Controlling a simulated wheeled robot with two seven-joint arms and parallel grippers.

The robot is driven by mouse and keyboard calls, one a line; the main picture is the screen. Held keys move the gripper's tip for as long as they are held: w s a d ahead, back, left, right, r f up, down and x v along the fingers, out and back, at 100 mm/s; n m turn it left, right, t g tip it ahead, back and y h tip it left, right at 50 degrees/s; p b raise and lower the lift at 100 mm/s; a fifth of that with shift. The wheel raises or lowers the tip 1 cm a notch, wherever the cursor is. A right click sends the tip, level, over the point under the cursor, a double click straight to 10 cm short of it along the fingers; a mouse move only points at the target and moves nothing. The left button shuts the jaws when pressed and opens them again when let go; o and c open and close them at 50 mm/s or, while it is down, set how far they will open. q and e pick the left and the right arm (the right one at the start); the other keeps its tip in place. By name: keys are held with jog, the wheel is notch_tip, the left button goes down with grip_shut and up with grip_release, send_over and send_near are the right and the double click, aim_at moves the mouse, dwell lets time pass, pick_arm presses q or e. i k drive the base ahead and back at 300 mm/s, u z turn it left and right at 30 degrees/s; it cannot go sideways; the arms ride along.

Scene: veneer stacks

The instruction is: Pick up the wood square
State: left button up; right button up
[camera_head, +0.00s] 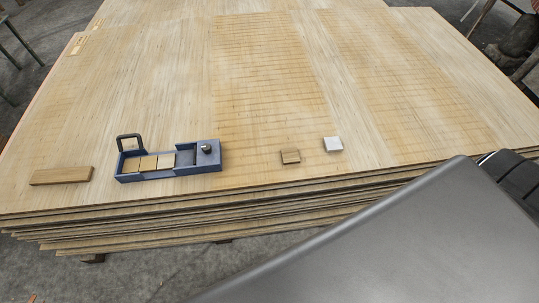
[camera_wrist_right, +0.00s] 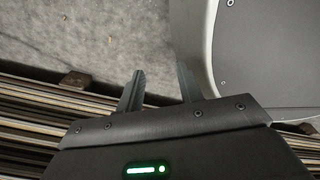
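The wood square (camera_head: 290,157), a small brown block, lies flat near the front edge of the veneer stack (camera_head: 270,90) in the head view, left of a white square (camera_head: 333,144). Nothing touches it. My right gripper shows in the right wrist view (camera_wrist_right: 160,88) with its two dark fingers apart and nothing between them. It is beside the stack's layered edge, over grey floor, away from the wood square. The wood square does not show in the wrist view. My left gripper is in no view.
A blue tray (camera_head: 214,165) with wooden tiles (camera_head: 149,163) and a raised loop handle stands left of the wood square. A wooden plank (camera_head: 62,176) lies at the far left. My grey arm covers the lower right. The stack top behind is clear.

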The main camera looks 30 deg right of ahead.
aim_at(290, 156)
jog(key=u, duration=1.5)
jog(key=k, duration=0.65)
jog(key=z, duration=1.55)
